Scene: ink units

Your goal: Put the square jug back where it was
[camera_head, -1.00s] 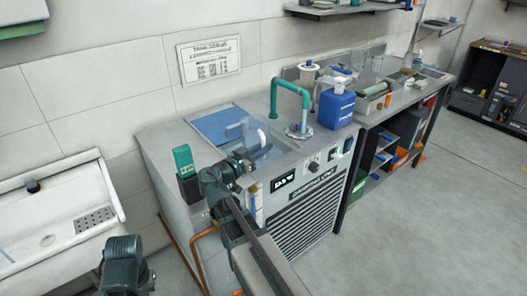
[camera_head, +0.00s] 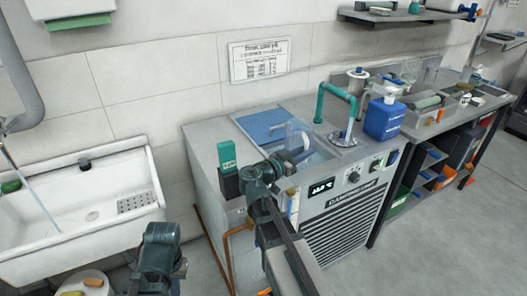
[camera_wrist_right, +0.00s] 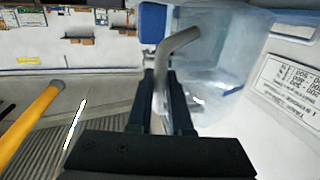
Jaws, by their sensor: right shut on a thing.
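The clear square jug (camera_head: 292,138) is see-through and hangs over the open bath (camera_head: 318,158) of the grey cooling unit. My right gripper (camera_head: 278,165) reaches in at the unit's front edge. In the right wrist view the fingers (camera_wrist_right: 165,85) are shut on the jug's bent grey handle, and the clear body (camera_wrist_right: 225,65) is just to the right of them. The jug's base is hard to make out, so I cannot tell whether it touches anything. My left gripper (camera_head: 160,255) is low in front of the sink, with its fingers hidden.
A green-topped container (camera_head: 228,160) stands on the unit's left corner. A blue panel (camera_head: 262,125) lies behind the bath. A green pipe (camera_head: 337,90) arches to its right, beside a blue canister (camera_head: 384,117). A white sink (camera_head: 80,235) is at left. The floor at right is clear.

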